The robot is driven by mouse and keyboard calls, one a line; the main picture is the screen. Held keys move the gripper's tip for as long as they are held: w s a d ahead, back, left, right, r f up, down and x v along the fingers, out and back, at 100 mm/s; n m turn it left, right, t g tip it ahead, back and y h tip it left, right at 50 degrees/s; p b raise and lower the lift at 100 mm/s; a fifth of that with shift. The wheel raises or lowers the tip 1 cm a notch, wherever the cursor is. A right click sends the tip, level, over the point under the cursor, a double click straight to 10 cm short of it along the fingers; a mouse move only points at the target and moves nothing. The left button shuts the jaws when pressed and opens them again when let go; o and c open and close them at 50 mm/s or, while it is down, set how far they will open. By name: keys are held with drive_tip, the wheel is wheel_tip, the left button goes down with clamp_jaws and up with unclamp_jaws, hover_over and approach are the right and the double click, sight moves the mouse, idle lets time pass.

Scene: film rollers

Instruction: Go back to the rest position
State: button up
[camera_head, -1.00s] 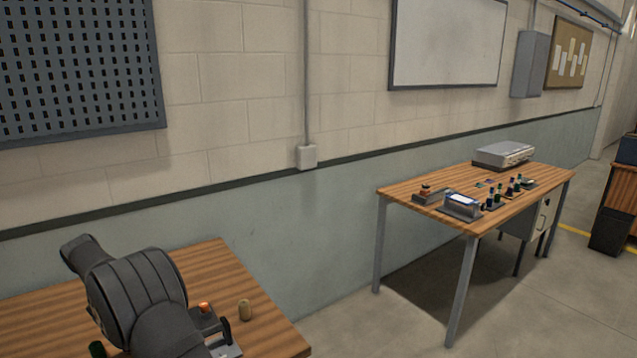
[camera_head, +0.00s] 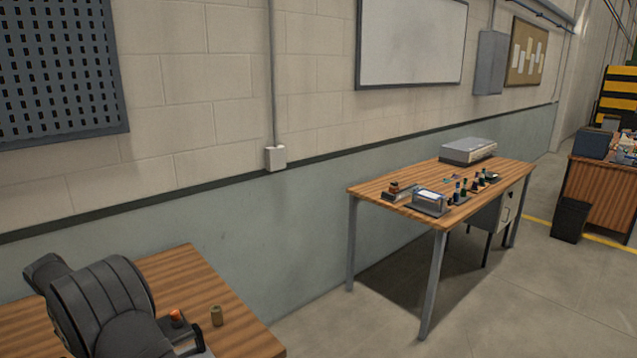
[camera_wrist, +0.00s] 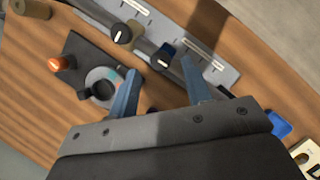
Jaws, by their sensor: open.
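My gripper (camera_wrist: 160,92) shows in the wrist view with its two blue-grey fingers apart and nothing between them. It hangs above a wooden table (camera_wrist: 32,112) that holds several small parts. My dark arm covers the lower left of the head view, and the gripper itself cannot be made out there. A grey metal strip with black knobs (camera_wrist: 121,34) lies beyond the fingertips in the wrist view. An orange knob (camera_wrist: 57,63) on a dark plate is left of the fingers, beside a round grey dial (camera_wrist: 104,85).
A blue part (camera_wrist: 279,124) lies right of my gripper. A second table (camera_head: 375,188) with several small devices stands apart, with bare floor between.

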drive_tip(key=v, duration=1)
drive_tip(key=x, duration=1.2)
drive_tip(key=m, duration=0.1)
drive_tip(key=m+g, duration=0.1)
drive_tip(key=m, duration=0.1)
drive_tip(key=shift+w+f+m, duration=0.1)
drive_tip(key=shift+w+m, duration=0.1)
drive_tip(key=shift+m, duration=0.1)
drive_tip(key=m+g, duration=0.1)
drive_tip(key=m, duration=0.1)
drive_tip(key=m+g+y, duration=0.1)
drive_tip(key=m, duration=0.2)
drive_tip(key=shift+w+d, duration=0.2)
drive_tip(key=m, duration=0.2)
drive_tip(key=m+g+y, duration=0.1)
drive_tip(key=m, duration=0.2)
drive_tip(key=shift+w+d+y, duration=0.1)
drive_tip(key=shift+d+y, duration=0.05)
drive_tip(key=shift+y, duration=0.15)
drive_tip(key=m+y, duration=0.1)
drive_tip(key=m, duration=0.1)
drive_tip(key=m+y, duration=0.1)
drive_tip(key=m, duration=0.2)
drive_tip(key=shift+d+g, duration=0.15)
drive_tip(key=shift+g, duration=0.15)
drive_tip(key=shift+o, duration=0.4)
